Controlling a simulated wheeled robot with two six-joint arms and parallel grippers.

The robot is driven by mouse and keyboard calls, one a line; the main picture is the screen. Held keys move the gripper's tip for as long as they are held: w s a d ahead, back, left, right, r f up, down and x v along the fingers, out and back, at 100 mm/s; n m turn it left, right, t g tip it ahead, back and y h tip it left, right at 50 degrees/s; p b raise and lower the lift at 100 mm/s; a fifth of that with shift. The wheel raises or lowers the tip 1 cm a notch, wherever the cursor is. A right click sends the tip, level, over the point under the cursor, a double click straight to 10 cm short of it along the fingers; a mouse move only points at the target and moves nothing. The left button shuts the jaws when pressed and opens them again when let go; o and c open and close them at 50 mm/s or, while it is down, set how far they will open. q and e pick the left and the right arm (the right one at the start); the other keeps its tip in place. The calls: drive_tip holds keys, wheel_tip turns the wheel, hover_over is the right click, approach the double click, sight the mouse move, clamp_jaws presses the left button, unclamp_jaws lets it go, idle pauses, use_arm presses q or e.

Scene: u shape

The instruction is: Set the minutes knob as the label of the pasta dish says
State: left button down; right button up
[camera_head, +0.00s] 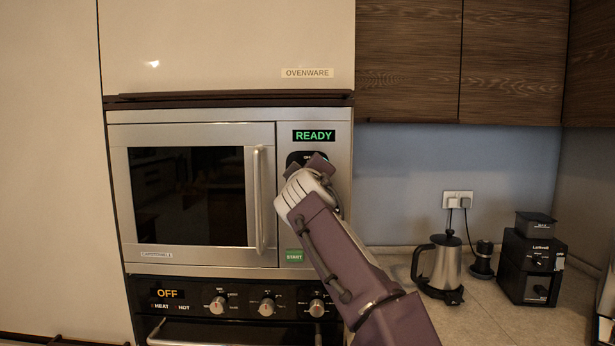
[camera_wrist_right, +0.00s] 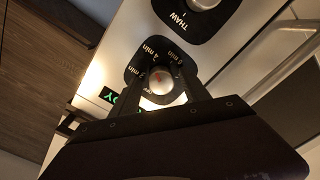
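The minutes knob (camera_wrist_right: 160,82) is a round silver knob on a black dial marked in "min", seen in the right wrist view. My right gripper (camera_wrist_right: 168,88) is at this knob, with its dark fingers apart on either side of it. I cannot tell whether they touch it. In the head view my right gripper (camera_head: 318,164) is in front of the microwave's control panel and hides the knob. The microwave (camera_head: 192,118) is closed, and its display (camera_head: 314,135) reads READY. The pasta dish and its label are not in view. My left gripper is not in view.
A second knob (camera_wrist_right: 203,3) with a THAW mark is beside the minutes dial. The green START button (camera_head: 294,256) is low on the panel. An oven (camera_head: 235,302) reading OFF is below. A kettle (camera_head: 444,264) and a coffee grinder (camera_head: 530,262) stand on the right counter.

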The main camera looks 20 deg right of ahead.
drive_tip(key=b+v, duration=0.3)
drive_tip(key=v, duration=0.6)
drive_tip(key=shift+b, duration=0.3)
